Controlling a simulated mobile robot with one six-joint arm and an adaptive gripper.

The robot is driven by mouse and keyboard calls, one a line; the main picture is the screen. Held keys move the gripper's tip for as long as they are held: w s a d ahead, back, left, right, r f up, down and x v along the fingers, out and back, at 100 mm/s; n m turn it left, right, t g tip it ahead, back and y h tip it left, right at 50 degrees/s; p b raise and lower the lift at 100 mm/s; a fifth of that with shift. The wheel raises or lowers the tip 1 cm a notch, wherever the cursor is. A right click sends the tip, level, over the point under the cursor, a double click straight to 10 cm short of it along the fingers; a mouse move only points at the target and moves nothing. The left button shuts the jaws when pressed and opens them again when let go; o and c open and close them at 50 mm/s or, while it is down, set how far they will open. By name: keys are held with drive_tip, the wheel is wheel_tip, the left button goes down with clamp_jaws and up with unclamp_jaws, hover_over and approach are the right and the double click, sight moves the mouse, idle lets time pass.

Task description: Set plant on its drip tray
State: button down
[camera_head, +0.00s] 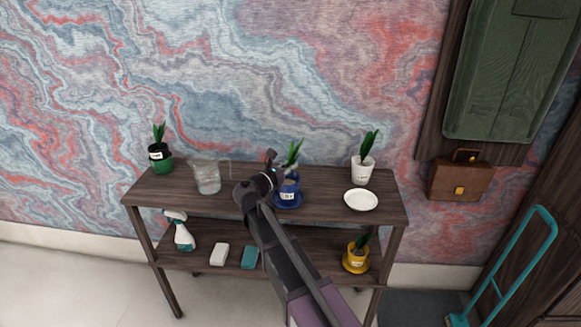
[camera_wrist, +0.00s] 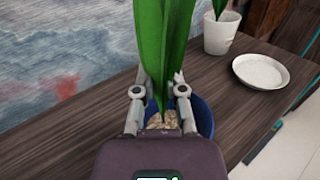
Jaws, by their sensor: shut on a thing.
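A plant with upright green leaves in a blue pot (camera_head: 289,187) is at the middle of the upper shelf. In the wrist view my gripper (camera_wrist: 160,92) has a finger on either side of the green leaves (camera_wrist: 163,45). Pebbly soil shows between the fingers, and blue shows behind them. The pot looks upright, partly hidden by my arm.
A glass jug (camera_head: 207,177) and green-potted plant (camera_head: 160,160) stand left on the shelf (camera_head: 237,205). A white-potted plant (camera_head: 362,171) stands right, behind a white saucer (camera_head: 361,200). A spray bottle (camera_head: 182,235) and yellow-potted plant (camera_head: 356,257) are on the lower shelf.

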drive_tip(key=shift+f, duration=0.15)
drive_tip(key=c, duration=0.7)
unclamp_jaws()
drive_tip(key=shift+s+r, duration=0.1)
drive_tip(key=shift+r, duration=0.1)
drive_tip(key=v, duration=1.2)
